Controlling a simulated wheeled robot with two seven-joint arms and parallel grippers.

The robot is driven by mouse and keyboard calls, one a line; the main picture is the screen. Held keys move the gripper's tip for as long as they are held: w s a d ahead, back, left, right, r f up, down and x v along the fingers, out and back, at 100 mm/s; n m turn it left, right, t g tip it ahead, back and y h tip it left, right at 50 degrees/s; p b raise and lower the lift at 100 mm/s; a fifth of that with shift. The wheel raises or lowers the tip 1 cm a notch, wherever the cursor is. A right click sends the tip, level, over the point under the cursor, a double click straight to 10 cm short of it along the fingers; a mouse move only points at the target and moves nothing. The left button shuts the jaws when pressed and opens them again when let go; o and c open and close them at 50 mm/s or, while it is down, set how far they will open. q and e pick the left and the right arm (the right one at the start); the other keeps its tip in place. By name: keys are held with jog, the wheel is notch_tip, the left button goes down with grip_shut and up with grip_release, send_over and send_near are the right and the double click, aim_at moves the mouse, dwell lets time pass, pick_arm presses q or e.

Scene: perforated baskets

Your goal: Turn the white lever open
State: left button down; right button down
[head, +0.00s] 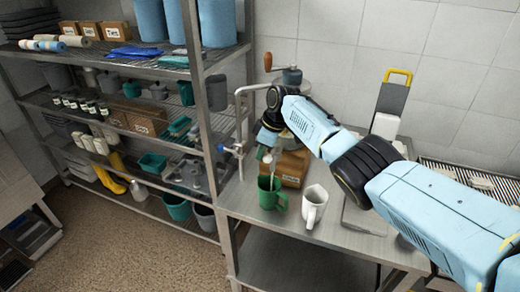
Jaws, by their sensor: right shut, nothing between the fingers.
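My right arm reaches in from the right, and its gripper (267,153) is over the back left of the steel table, beside the grey bent pipe (241,112). The gripper is shut and empty; it is small and partly hidden by my wrist. A small blue handle (222,147) sits low on the pipe, left of the gripper. I cannot make out the white lever clearly from the pale parts around the gripper. A green mug (268,199) stands upright below the gripper, with a thin pale strip above it. My left gripper is out of view.
A cardboard box (291,170) is behind the mugs, under my arm. A loaded wire shelf (214,95) stands close on the left. A grinder with a crank (291,76) is at the wall.

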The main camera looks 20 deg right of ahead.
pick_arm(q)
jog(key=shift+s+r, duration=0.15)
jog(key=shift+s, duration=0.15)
pick_arm(e)
jog(key=shift+s+d, duration=0.25)
jog(key=shift+s, duration=0.1)
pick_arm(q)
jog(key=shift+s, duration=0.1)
